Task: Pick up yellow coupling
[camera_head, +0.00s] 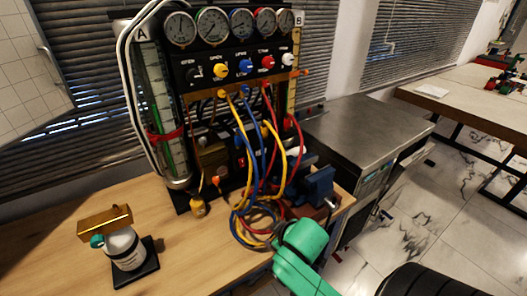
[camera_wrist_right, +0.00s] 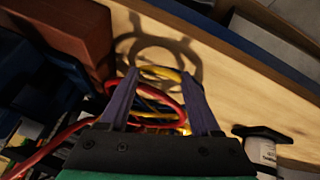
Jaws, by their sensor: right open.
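My right gripper (camera_wrist_right: 158,74) is open, its two dark fingers apart over the looped hoses in the wrist view. In the head view the green end of my right arm (camera_head: 303,238) is at the front edge of the bench beside the coil, and its fingers are mostly hidden. A yellow hose (camera_wrist_right: 162,73) and a red hose (camera_wrist_right: 176,113) pass between the fingers. A small bright yellow piece (camera_wrist_right: 184,131) shows near the base of the right-hand finger. I cannot tell whether it is the yellow coupling. Nothing is clearly held. My left gripper is out of view.
The gauge rig (camera_head: 240,70) stands at the back of the wooden bench (camera_head: 185,262). A blue vise (camera_head: 319,184) is close to the right of the coil. A white jar (camera_head: 123,247) stands on a black pad at left. Bare bench lies between jar and coil.

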